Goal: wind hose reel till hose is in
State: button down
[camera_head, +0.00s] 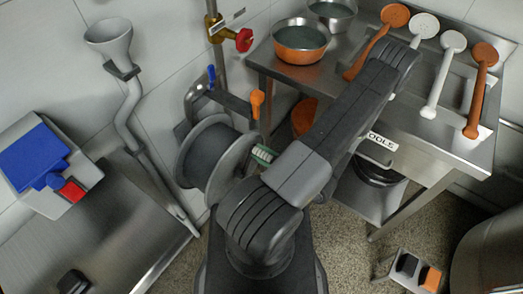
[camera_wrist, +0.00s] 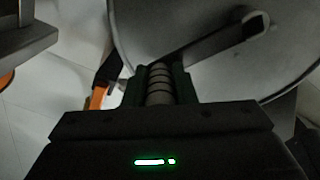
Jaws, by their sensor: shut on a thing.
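The hose reel (camera_head: 215,160) is a grey drum with round side plates, mounted low by the wall. In the wrist view its broad grey side plate (camera_wrist: 185,25) fills the upper right, with a crank arm (camera_wrist: 215,42) running across it. My gripper (camera_wrist: 160,78) is shut on the ribbed grey crank handle (camera_wrist: 159,88), which sits between its two fingers. I cannot make out how much hose is on the drum.
An orange-handled part (camera_head: 257,103) is beside the reel and a red valve knob (camera_head: 244,40) is above it. A steel table (camera_head: 440,145) with pans and ladles is at right. A steel bench (camera_head: 95,235) is at left. A small stool-like box (camera_head: 415,268) stands on the floor.

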jog(key=shift+w+d+f, duration=0.3)
jog(key=shift+w+f, duration=0.1)
jog(key=shift+f, duration=0.05)
dwell(0.3)
jog(key=c, duration=1.2)
grip_release()
jog(key=shift+d, duration=0.1)
jog(key=b+v, duration=0.1)
jog(key=v, duration=1.2)
jog(key=shift+s+d, duration=0.3)
